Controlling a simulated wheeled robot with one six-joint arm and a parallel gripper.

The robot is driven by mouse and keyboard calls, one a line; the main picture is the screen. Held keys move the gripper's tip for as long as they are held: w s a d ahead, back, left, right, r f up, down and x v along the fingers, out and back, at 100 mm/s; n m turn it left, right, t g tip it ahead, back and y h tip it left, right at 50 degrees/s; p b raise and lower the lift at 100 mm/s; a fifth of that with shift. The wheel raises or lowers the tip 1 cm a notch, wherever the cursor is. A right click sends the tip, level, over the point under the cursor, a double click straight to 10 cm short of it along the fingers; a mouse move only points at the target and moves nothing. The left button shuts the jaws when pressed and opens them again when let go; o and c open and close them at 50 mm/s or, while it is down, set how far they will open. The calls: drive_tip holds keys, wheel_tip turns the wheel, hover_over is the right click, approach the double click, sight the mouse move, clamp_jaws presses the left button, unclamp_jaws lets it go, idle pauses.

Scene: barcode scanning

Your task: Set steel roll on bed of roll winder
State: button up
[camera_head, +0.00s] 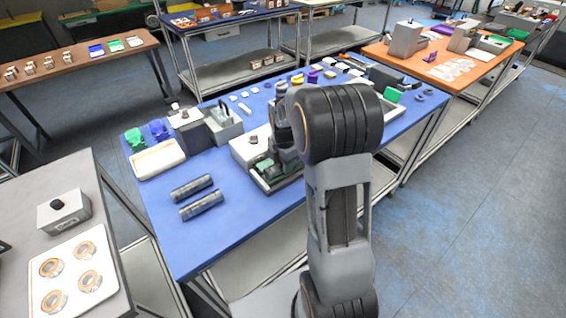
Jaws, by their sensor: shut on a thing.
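Two dark grey steel rolls lie side by side on the blue table, the farther roll (192,187) and the nearer roll (201,204). My gripper (285,157) is low over the right part of this machine, partly hidden by my arm. It is shut on what looks like a steel roll, mostly hidden. I cannot tell whether the held roll touches the bed.
A white tray (158,159), green and blue pieces and a grey device (223,124) stand left of the winder. Small coloured parts (313,77) lie behind it. The front left of the blue table (180,243) is clear. A grey table (113,215) stands at left.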

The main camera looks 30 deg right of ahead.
drive_tip(key=shift+f, duration=0.15)
drive_tip(key=o, duration=1.2)
drive_tip(key=shift+o, duration=0.2)
wheel_tip(320, 180, up, 12)
drive_tip(key=s+a+m+t, duration=0.2)
drive_tip(key=s+a+m, duration=0.3)
drive_tip(key=s+m, duration=0.3)
drive_tip(key=s+a+m+t, duration=0.2)
drive_tip(key=s+a+m, duration=0.2)
drive_tip(key=s+m, duration=0.4)
drive_tip(key=shift+s+a+r+m, duration=0.25)
drive_tip(key=shift+s+a+m, duration=0.15)
drive_tip(key=shift+m, duration=1.7)
